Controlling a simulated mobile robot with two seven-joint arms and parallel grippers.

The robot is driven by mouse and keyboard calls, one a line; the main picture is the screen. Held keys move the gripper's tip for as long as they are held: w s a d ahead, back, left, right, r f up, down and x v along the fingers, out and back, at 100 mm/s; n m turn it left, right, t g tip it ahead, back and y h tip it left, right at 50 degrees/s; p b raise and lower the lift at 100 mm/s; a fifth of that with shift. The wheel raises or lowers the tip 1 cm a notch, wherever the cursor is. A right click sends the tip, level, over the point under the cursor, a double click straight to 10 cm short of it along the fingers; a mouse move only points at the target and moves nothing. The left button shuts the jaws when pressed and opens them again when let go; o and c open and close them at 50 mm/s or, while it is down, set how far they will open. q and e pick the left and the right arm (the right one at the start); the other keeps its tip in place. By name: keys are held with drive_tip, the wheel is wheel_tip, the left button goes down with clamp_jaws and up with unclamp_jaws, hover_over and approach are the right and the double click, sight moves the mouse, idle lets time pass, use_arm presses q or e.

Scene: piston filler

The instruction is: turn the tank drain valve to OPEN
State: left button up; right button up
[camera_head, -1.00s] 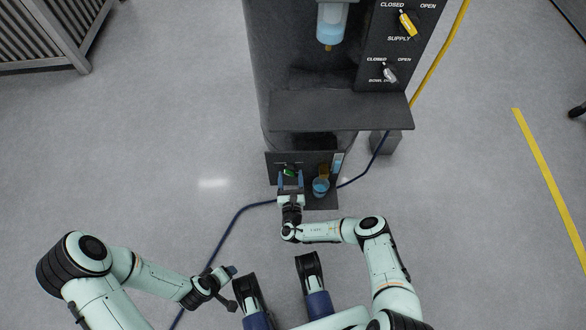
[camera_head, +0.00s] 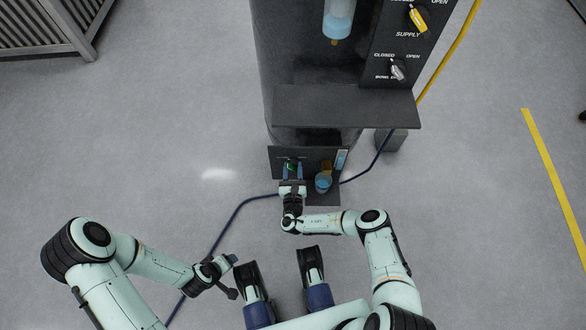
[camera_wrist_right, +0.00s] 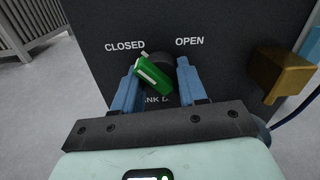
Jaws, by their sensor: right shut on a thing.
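The tank drain valve has a green handle (camera_wrist_right: 153,77) on a dark panel, between the printed words CLOSED and OPEN. It is tilted, its upper end pointing up and left toward CLOSED. My right gripper (camera_wrist_right: 156,82) is shut on this handle, with one blue finger on each side. In the head view the right gripper (camera_head: 292,172) reaches the low panel (camera_head: 276,160), and the green handle (camera_head: 291,166) shows small between its fingers. My left gripper (camera_head: 230,262) is over the floor at lower left, away from the valve; its jaw opening is unclear.
A brass spout (camera_wrist_right: 281,74) sticks out right of the valve, with a blue-tinted beaker (camera_head: 323,183) below it. The supply (camera_head: 417,18) and bowl (camera_head: 397,70) valves are higher up. A dark shelf (camera_head: 345,108) overhangs the panel. A blue hose (camera_head: 238,212) crosses the floor.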

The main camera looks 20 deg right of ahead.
drive_tip(key=m, duration=0.2)
drive_tip(key=shift+m, duration=0.4)
drive_tip(key=m, duration=0.3)
drive_tip(key=shift+m, duration=0.3)
drive_tip(key=m+b, duration=0.1)
drive_tip(key=m, duration=0.5)
drive_tip(key=shift+d, duration=0.1)
use_arm(q)
drive_tip(key=shift+s+a+f+b, duration=0.15)
drive_tip(key=shift+a+f+b, duration=0.15)
drive_tip(key=shift+f, duration=0.5)
drive_tip(key=shift+s+a+f+b, duration=0.15)
drive_tip(key=shift+a+f+b, duration=0.15)
drive_tip(key=shift+f, duration=0.45)
use_arm(e)
drive_tip(key=shift+m, duration=2.8)
drive_tip(key=o, duration=1.1)
drive_tip(key=shift+c, duration=0.2)
